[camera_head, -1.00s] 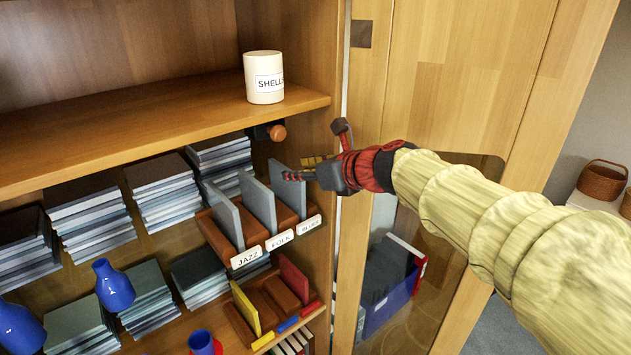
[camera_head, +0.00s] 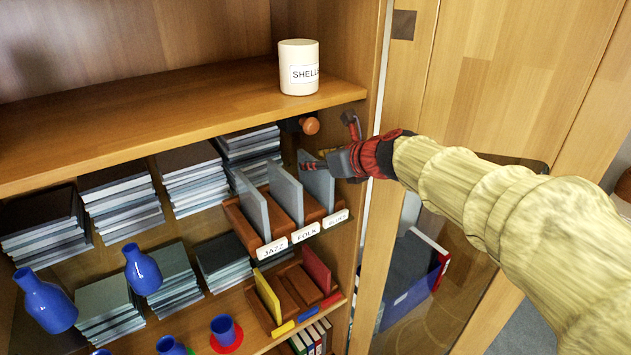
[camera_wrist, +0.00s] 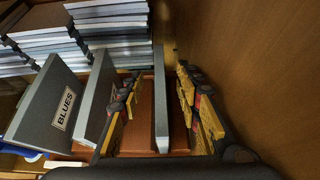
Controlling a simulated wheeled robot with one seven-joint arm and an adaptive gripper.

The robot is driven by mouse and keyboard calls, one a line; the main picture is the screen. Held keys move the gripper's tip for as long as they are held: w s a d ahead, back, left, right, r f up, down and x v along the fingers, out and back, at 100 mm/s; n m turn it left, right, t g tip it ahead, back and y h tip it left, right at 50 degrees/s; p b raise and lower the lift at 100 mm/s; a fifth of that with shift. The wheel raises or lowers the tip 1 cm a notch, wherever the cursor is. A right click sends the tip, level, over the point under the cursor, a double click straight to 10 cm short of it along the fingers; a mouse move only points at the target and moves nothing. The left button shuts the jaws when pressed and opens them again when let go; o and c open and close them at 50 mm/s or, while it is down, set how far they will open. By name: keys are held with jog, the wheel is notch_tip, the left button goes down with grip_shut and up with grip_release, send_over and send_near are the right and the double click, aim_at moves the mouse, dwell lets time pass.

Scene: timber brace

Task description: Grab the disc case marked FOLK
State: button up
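Three grey disc cases stand in a wooden rack with front tags JAZZ, FOLK and BLUES. The left case (camera_head: 252,208) is in the JAZZ slot; in the wrist view this left case (camera_wrist: 45,105) bears the word BLUES on its face. The middle case (camera_head: 286,192) is in the FOLK slot; its face marking is hidden. The right case (camera_head: 319,184) is in the BLUES slot, its marking also unseen. My gripper (camera_head: 312,164) is at the right case. In the wrist view its open fingers (camera_wrist: 160,105) straddle this right case (camera_wrist: 161,105), with gaps on both sides.
The cabinet's right wall (camera_wrist: 245,60) is close beside my right finger. Case stacks (camera_head: 190,180) stand left; a smaller coloured rack (camera_head: 295,295) is below.

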jog(key=shift+w+a+f, duration=0.25)
jog(key=shift+w+a, duration=0.05)
jog(key=shift+w, duration=0.2)
jog(key=shift+s, duration=0.2)
jog(key=shift+c, duration=0.3)
jog(key=shift+w, duration=0.1)
jog(key=shift+c, duration=1.2)
grip_shut()
